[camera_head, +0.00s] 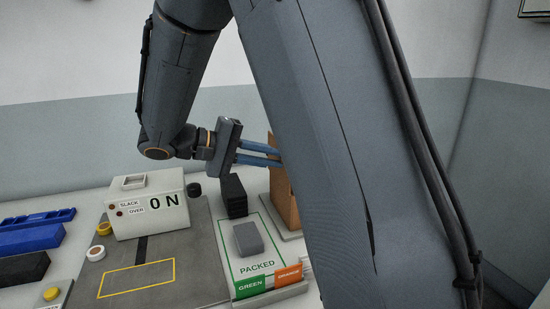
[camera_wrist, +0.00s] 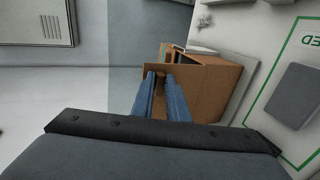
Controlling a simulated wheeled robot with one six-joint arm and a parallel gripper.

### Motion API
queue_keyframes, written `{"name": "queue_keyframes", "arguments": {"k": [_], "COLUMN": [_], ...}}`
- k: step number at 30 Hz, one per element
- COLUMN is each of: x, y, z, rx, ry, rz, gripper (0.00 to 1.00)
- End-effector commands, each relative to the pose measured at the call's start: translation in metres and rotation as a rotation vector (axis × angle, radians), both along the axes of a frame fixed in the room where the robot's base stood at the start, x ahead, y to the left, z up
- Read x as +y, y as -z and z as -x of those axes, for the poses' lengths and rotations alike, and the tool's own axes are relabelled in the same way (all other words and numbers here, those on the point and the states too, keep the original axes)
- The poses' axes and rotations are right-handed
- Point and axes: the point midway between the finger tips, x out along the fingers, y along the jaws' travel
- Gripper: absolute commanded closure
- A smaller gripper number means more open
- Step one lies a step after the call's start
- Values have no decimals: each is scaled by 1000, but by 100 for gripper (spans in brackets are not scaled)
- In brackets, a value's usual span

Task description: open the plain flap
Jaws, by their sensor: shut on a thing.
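A brown cardboard box (camera_head: 283,205) stands behind the packed area, partly hidden by my arm in the head view. It shows more fully in the wrist view (camera_wrist: 208,95), with its top partly open and several coloured items inside. My gripper (camera_head: 275,156) reaches the box's upper edge with its two blue fingers. In the wrist view my gripper (camera_wrist: 160,80) has its fingers on either side of a brown cardboard piece, which looks like the plain flap (camera_wrist: 159,104). The fingers are shut on it. Its far part and any markings cannot be made out.
A white box reading "ON" (camera_head: 150,205) stands on a grey mat. Blue bins (camera_head: 30,238) lie at the far left.

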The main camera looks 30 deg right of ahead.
Motion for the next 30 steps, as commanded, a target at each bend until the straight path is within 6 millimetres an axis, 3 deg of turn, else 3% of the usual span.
{"name": "queue_keyframes", "arguments": {"k": [1, 20, 21, 22, 30], "x": [3, 6, 6, 6, 7], "y": [15, 18, 18, 18, 16], "z": [3, 3, 3, 3, 2], "rx": [17, 19, 18, 18, 15], "ry": [2, 5, 4, 4, 3], "rz": [-21, -20, -20, -20, -20], "gripper": [100, 100, 76, 70, 70]}}
